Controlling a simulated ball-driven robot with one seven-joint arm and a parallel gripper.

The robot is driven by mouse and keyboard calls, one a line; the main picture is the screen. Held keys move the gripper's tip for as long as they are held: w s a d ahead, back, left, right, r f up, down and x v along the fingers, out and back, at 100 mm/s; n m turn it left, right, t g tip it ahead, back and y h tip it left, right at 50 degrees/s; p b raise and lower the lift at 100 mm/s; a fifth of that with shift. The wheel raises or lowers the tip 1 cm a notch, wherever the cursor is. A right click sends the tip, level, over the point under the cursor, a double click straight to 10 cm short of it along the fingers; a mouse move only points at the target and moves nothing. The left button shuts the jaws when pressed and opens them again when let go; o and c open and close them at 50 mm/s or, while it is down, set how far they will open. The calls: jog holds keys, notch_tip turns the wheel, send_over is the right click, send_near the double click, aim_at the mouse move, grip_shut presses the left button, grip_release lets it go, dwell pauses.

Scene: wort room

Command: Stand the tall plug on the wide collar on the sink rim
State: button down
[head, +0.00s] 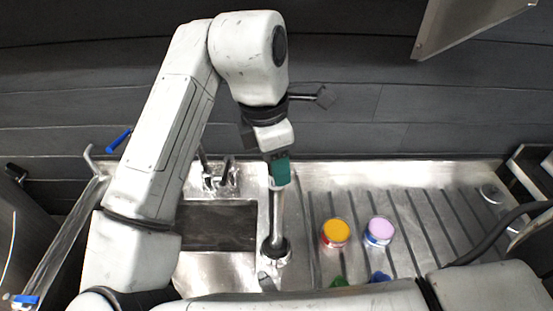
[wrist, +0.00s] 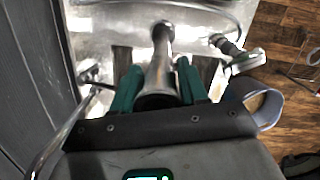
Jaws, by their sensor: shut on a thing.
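The tall plug (head: 276,212) is a long, slim metal piece. My gripper (head: 280,172), with teal fingers, is shut on its upper end and holds it roughly upright above the strip between sink basin and drainboard. In the wrist view my gripper (wrist: 155,85) has the plug (wrist: 158,68) between its fingers, running away from the camera. A wide, dark-ringed metal piece (head: 274,247), which looks like the wide collar, shows at the plug's lower end on the sink rim (head: 262,190). I cannot tell whether they touch or are apart.
The basin (head: 215,225) lies left of the plug. On the grooved drainboard (head: 425,215) stand an orange-topped container (head: 335,233) and a lilac-topped one (head: 379,231). Green (head: 339,282) and blue (head: 380,277) items are partly hidden by my body. The drainboard's middle right is clear.

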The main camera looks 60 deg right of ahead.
jog(key=shift+f, duration=1.75)
dwell(1.8)
jog(key=shift+f+p, duration=0.15)
jog(key=shift+p, duration=0.25)
dwell(0.6)
jog(key=c, duration=0.5)
grip_release()
jog(key=r, duration=0.7)
jog(key=w+a+r, duration=0.1)
jog(key=r, duration=0.2)
jog(key=shift+a+r, duration=0.1)
jog(key=shift+r, duration=0.2)
